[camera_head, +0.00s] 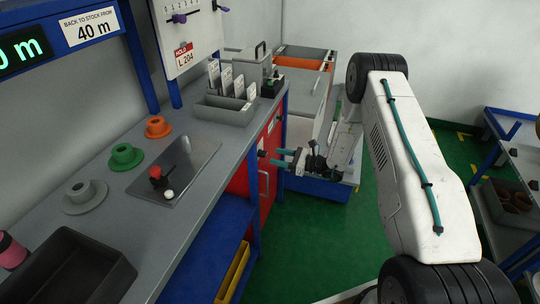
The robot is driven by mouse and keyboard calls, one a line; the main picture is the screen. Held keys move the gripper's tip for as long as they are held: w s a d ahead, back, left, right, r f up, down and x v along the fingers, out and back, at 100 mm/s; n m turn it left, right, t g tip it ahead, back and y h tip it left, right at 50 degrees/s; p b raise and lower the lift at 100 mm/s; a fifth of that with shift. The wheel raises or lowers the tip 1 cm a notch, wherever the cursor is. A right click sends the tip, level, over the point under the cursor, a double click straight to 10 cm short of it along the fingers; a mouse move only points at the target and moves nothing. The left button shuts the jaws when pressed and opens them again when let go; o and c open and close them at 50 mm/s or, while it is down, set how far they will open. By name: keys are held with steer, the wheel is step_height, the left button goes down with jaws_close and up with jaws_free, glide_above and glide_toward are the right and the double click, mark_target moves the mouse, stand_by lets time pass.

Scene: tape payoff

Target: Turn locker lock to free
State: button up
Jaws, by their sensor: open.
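The red locker (271,134) stands under the far end of the grey workbench, its front turned to the right. A small dark knob (262,154), which looks like the lock, sticks out from the locker front. A pale handle shows on the door below it. Which way the lock is turned is too small to tell. My gripper (276,157) points left at the locker front, with its two teal fingers apart and nothing seen between them. The fingertips are close to the knob, just right of it. I cannot tell whether they touch it.
The workbench (100,235) holds orange, green and grey flanged spools, a plate with a red knob, a card rack (225,110) and a dark bin (75,268). A grey cart stands behind my gripper. Green floor (305,235) is clear in front. A shelf stands at right.

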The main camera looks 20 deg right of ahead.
mark_target(266, 154)
steer(key=shift+x, duration=2.1)
steer(key=c, duration=1)
